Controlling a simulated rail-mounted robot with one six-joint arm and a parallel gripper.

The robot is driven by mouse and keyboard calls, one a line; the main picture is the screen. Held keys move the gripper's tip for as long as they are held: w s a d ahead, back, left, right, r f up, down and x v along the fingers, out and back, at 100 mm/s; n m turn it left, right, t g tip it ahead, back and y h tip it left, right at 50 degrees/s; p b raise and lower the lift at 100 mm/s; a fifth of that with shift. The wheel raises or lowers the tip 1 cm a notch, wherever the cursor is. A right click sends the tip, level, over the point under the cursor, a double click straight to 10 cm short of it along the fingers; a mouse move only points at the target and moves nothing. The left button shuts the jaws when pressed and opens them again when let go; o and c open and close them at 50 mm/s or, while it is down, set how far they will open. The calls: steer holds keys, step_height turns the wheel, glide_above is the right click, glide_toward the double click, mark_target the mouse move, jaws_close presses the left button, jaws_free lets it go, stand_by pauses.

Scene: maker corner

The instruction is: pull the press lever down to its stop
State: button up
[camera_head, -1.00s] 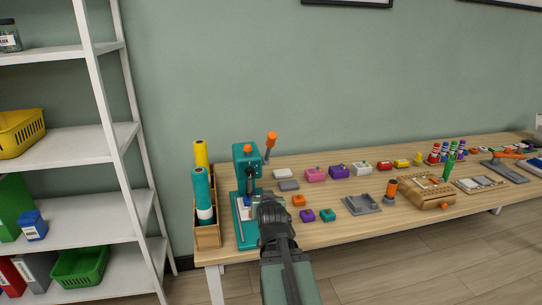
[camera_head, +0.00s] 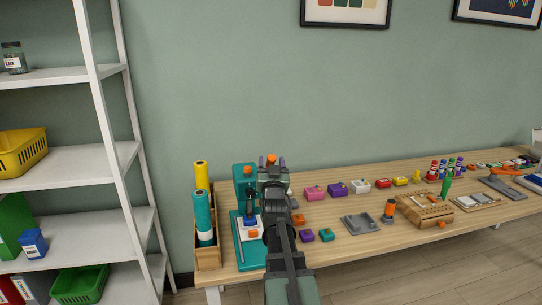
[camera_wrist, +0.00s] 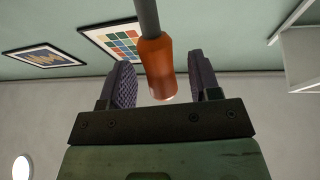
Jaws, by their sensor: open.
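The teal press (camera_head: 243,185) stands at the left end of the table. Its lever's orange grip (camera_head: 271,159) shows just above my gripper (camera_head: 271,168) in the head view; the grey lever rod is hidden there behind my arm. In the wrist view, the orange grip (camera_wrist: 156,68) on its grey rod (camera_wrist: 148,18) lies between the two dark ribbed fingers of my gripper (camera_wrist: 165,85). The fingers are open, with gaps on both sides of the grip. The lever is still raised.
A wooden box (camera_head: 207,257) with yellow and teal rolls stands left of the press. Small coloured blocks, a grey tray (camera_head: 361,223) and a wooden fixture (camera_head: 424,210) lie to the right. A white shelf (camera_head: 75,158) stands at the left.

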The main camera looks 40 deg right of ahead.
steer(key=shift+w+d+r, duration=0.25)
steer(key=shift+w+d, duration=0.1)
steer(key=shift+w, duration=0.1)
steer(key=shift+c, duration=0.3)
jaws_close()
steer(key=shift+s+f, duration=0.1)
steer(key=shift+f, duration=0.05)
